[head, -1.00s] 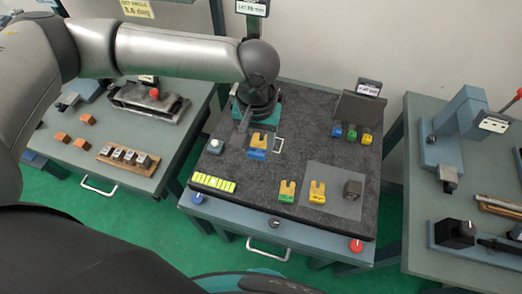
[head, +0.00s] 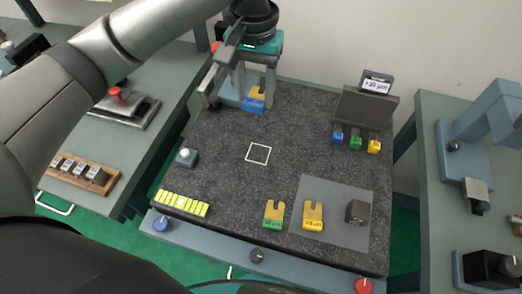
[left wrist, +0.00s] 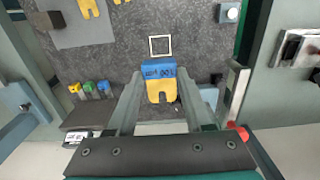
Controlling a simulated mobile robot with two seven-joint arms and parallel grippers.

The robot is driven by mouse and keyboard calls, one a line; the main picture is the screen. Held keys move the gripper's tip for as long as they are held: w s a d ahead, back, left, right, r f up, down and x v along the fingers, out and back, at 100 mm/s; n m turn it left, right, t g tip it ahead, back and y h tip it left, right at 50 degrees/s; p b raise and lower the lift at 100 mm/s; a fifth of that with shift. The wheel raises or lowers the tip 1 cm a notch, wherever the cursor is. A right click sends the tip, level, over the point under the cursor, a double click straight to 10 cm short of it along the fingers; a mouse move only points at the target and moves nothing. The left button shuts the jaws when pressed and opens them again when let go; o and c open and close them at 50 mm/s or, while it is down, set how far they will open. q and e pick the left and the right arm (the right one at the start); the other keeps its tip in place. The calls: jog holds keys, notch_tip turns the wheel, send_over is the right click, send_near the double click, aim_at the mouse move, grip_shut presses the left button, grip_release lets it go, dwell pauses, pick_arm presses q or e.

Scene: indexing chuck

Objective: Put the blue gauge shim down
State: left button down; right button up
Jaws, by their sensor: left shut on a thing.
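The blue gauge shim (head: 254,100) is a forked yellow plate with a blue marked end. It is toward the back left of the dark granite plate (head: 225,135). My left gripper (head: 252,88) reaches down from above and is shut on it. In the left wrist view the shim (left wrist: 158,82) sits between the two fingers (left wrist: 158,88), blue end toward the white square outline (left wrist: 160,45). That outline (head: 258,153) is empty in the head view. I cannot tell whether the shim touches the plate. My right gripper is not in view.
A green shim (head: 273,215), a yellow shim (head: 312,215) and a dark block (head: 355,212) stand at front right. A dark stand with a display (head: 366,105) has small coloured blocks before it. A button box (head: 186,157) and yellow-green strip (head: 181,203) are at left. The plate's middle is clear.

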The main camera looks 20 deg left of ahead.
pick_arm(q)
jog(key=b, duration=0.3)
send_over(256, 158)
notch_tip(256, 158, down, 14)
jog(key=shift+s+r, duration=0.1)
notch_tip(256, 158, down, 5)
jog(key=shift+b, duration=0.45)
jog(key=shift+f, duration=0.45)
jog(key=shift+d, duration=0.1)
jog(key=shift+f, duration=0.1)
jog(key=shift+c, duration=1.5)
grip_release()
notch_tip(256, 158, up, 12)
jog(key=p, duration=0.2)
jog(key=shift+p, duration=0.35)
